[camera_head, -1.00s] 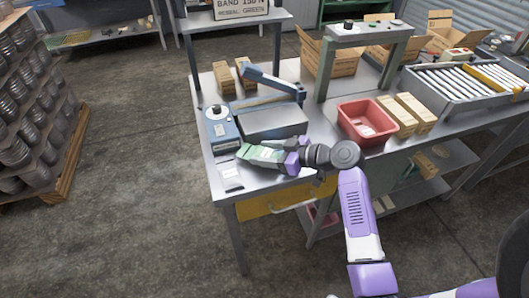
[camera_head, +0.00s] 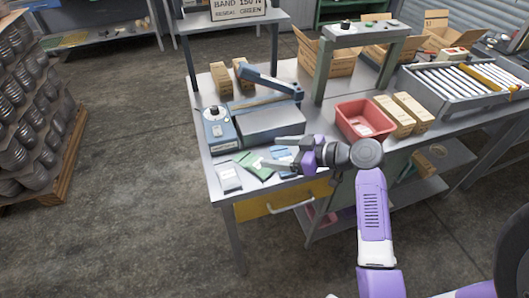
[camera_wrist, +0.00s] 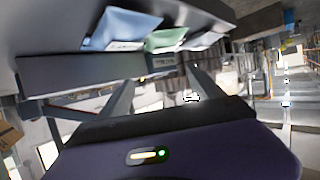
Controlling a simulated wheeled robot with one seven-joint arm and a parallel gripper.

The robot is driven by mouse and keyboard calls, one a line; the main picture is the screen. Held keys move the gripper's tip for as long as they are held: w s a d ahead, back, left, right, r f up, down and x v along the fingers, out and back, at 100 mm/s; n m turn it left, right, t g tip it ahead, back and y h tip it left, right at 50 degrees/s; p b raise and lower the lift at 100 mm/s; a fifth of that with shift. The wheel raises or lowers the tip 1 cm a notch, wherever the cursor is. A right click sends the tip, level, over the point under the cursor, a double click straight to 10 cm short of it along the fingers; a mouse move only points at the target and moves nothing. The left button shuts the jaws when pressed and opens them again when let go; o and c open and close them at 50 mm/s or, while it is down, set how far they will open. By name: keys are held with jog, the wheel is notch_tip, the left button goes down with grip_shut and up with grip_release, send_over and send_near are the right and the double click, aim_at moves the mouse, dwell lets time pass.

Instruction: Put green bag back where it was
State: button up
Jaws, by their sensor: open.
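The green bag (camera_head: 254,167) lies flat on the metal table in front of the blue-and-grey sealing machine (camera_head: 268,122). It is between a pale grey-white bag (camera_head: 228,178) on its left and a blue bag (camera_head: 286,156) on its right. My gripper (camera_head: 270,151) is open and empty, its fingers pointing left above the blue bag and the green bag's right end. In the wrist view the green bag (camera_wrist: 166,41) shows apart from the open fingers (camera_wrist: 160,92), between the blue bag (camera_wrist: 118,28) and the pale bag (camera_wrist: 203,40).
A red bin (camera_head: 365,120) and cardboard boxes (camera_head: 394,115) stand to the right on the table (camera_head: 212,188). A blue control box (camera_head: 219,128) stands behind the bags. The table's front edge is close to them. A yellow drawer (camera_head: 270,204) is below.

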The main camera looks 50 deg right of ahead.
jog(key=v, duration=0.7)
jog(key=shift+b, duration=0.4)
jog(key=d+r+m+h, duration=0.1)
jog(key=d+m+h, duration=0.7)
jog(key=s+a+n+y, duration=0.1)
jog(key=s+a+n, duration=0.1)
jog(key=s+a, duration=0.4)
jog(key=s+a+n+t+y, duration=0.1)
jog(key=s+a, duration=0.5)
jog(key=a, duration=1)
jog(key=s+a+n+y, duration=0.2)
jog(key=s+a, duration=0.5)
jog(key=a, duration=0.4)
jog(key=shift+a+f+n+y, duration=0.3)
jog(key=shift+n+y, duration=0.1)
jog(key=shift+y, duration=0.3)
